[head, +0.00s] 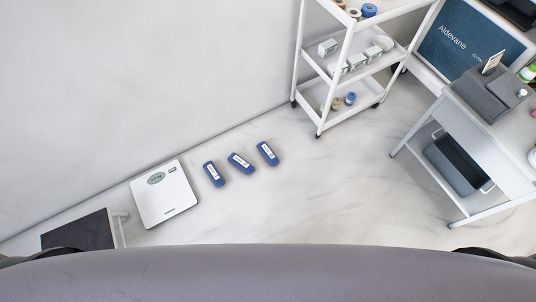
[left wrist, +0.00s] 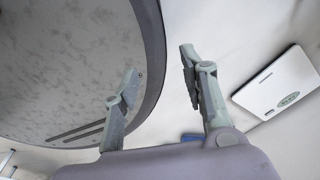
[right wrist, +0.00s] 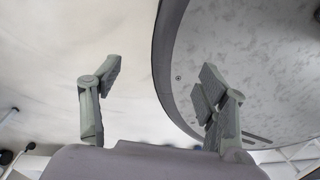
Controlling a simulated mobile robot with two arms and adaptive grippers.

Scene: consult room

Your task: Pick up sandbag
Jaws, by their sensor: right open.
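Three blue sandbags with white labels lie in a row on the floor in the head view: a left one (head: 213,174), a middle one (head: 241,163) and a right one (head: 267,153). In the left wrist view a bit of blue (left wrist: 193,137), likely a sandbag, shows behind a finger. My left gripper (left wrist: 158,63) is open and empty. My right gripper (right wrist: 161,66) is open and empty. Neither gripper's fingers show in the head view; both are apart from the sandbags.
A white scale (head: 165,195) lies left of the sandbags, near the wall. A dark-topped step (head: 78,232) stands at lower left. A white shelf cart (head: 325,88) and a grey table (head: 480,130) stand to the right. The floor between is clear.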

